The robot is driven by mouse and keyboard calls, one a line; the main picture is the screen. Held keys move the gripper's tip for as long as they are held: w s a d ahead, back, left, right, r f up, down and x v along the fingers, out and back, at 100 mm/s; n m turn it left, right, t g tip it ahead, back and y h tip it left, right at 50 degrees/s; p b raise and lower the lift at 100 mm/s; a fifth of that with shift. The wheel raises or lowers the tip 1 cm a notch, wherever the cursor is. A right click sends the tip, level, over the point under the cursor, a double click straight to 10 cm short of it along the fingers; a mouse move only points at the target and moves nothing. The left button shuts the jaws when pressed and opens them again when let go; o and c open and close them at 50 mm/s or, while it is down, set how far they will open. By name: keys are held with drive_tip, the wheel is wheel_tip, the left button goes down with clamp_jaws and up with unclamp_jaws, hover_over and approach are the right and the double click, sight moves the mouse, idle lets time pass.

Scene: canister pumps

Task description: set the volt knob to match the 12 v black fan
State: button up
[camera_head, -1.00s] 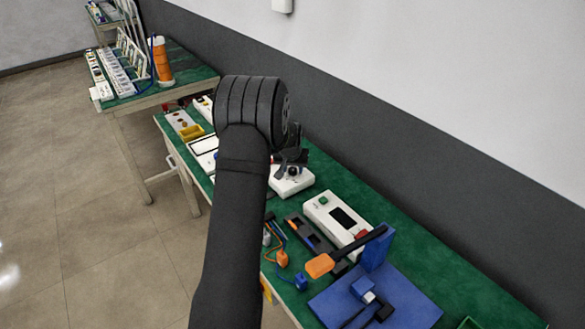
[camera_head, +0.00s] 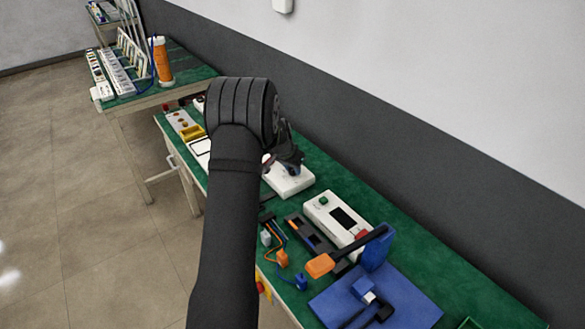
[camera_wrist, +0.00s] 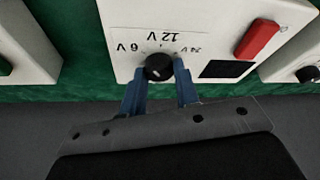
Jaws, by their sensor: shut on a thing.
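In the wrist view a white supply box (camera_wrist: 125,30) carries a round black volt knob (camera_wrist: 158,68). Upside-down labels "6 V", "12 V" and "24 V" are printed around the knob; the 12 V one is straight above it. A small pale mark shows on the knob, but I cannot tell clearly which label it points at. My gripper (camera_wrist: 160,82) has its two blue fingers on either side of the knob, shut on it. In the head view my gripper (camera_head: 287,160) is over the white box (camera_head: 290,182) and hides the knob. I cannot make out a black fan for certain.
The box also has a red switch (camera_wrist: 258,38) and a dark display (camera_wrist: 227,69). In the head view, another white unit (camera_head: 338,217), a blue plate (camera_head: 405,300) and an orange-ended black lever (camera_head: 320,265) stand closer on the green bench. The wall runs along the right.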

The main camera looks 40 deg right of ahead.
drive_tip(key=m+g, duration=0.1)
drive_tip(key=m, duration=0.2)
drive_tip(key=shift+w+m, duration=0.1)
drive_tip(key=shift+m, duration=0.2)
drive_tip(key=shift+w+m+g, duration=0.1)
drive_tip(key=shift+m+g, duration=0.9)
drive_tip(key=shift+m, duration=0.8)
drive_tip(key=o, duration=1)
drive_tip(key=shift+c, duration=0.2)
drive_tip(key=v, duration=1.7)
drive_tip(key=shift+a+r, duration=0.15)
drive_tip(key=shift+a, duration=0.05)
